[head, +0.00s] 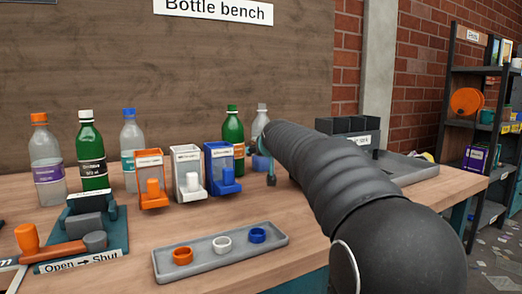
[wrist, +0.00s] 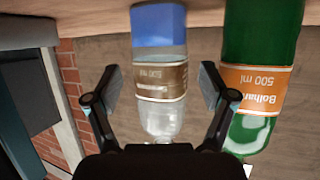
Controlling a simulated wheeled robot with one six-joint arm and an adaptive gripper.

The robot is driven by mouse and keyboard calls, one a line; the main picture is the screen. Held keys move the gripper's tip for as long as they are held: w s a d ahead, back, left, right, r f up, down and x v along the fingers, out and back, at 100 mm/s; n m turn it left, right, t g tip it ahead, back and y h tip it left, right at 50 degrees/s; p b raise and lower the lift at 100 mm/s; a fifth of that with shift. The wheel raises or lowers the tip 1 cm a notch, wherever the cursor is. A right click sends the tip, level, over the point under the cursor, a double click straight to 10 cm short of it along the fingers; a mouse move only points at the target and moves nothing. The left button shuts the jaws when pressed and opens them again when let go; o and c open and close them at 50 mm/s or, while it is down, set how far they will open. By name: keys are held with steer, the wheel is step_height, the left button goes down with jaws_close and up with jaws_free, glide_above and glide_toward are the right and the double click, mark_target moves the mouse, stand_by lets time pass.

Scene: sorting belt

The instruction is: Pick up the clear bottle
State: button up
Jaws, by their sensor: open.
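A clear bottle (wrist: 162,112) with a brown label and a blue lower part shows between the fingers in the wrist view, where the picture is upside down. In the head view this clear bottle (head: 261,117) stands at the back of the bench, partly hidden by my arm. My gripper (wrist: 161,86) is open, with one finger on each side of the bottle and visible gaps. Its cap end is hidden behind the gripper body in the wrist view.
A green bottle (wrist: 262,60) stands close beside the clear bottle. Orange (head: 150,165), white (head: 187,160) and blue (head: 220,160) cap dispensers stand in front. A grey tray (head: 205,265) holds three rings. A dark bin (head: 350,130) stands at right.

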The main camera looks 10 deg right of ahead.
mark_target(263, 171)
steer(key=shift+x, duration=1.75)
steer(key=shift+a, duration=0.1)
steer(key=c, duration=1)
steer(key=shift+r, duration=0.1)
step_height(263, 171, up, 18)
steer(key=p, duration=0.5)
